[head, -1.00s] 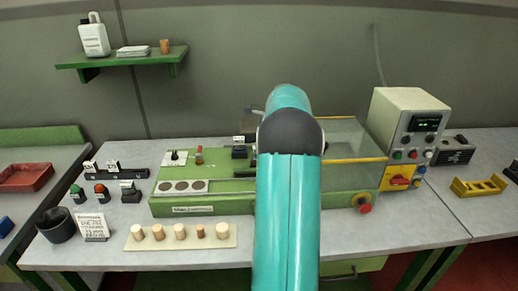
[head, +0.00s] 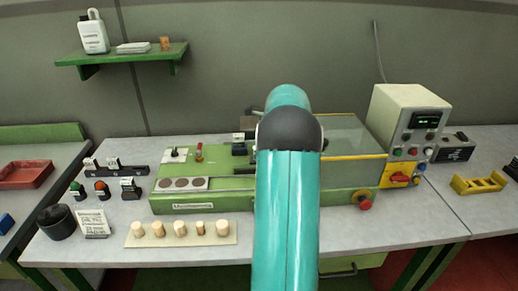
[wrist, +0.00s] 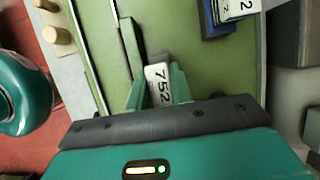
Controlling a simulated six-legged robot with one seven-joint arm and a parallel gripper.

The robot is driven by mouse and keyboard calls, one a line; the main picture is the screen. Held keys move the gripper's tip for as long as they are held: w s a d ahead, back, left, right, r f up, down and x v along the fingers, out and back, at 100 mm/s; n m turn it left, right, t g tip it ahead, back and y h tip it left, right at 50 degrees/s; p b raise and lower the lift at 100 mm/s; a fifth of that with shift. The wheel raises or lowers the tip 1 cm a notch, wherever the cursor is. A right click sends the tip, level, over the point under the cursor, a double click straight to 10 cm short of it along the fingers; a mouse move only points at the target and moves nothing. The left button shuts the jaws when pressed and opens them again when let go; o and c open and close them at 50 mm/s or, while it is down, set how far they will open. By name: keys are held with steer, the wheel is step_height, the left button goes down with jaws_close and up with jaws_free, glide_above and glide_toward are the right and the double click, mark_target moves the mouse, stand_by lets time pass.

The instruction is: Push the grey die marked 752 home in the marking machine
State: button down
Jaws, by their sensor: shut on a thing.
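The grey die marked 752 (wrist: 158,82) sits between the two fingers of my gripper (wrist: 157,92) in the wrist view, its white label showing the number sideways. My gripper is shut on it, low over the green bed of the marking machine (wrist: 190,45). The die's lower part is hidden by the fingers, so I cannot tell how it sits in the machine. In the head view the marking machine (head: 230,199) is on the bench, and my arm hides its middle, my gripper and the die.
A dark blue block with a white label (wrist: 238,8) is at the top right in the wrist view. Cork stoppers (head: 180,229) stand on a pale board in front of the machine. The control box (head: 408,120) stands right. Stamps and a black cup (head: 57,224) are left.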

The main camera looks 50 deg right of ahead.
steer(key=c, duration=1.2)
jaws_free()
steer(key=shift+o, duration=0.2)
steer(key=v, duration=1.4)
steer(key=shift+a+f, duration=0.1)
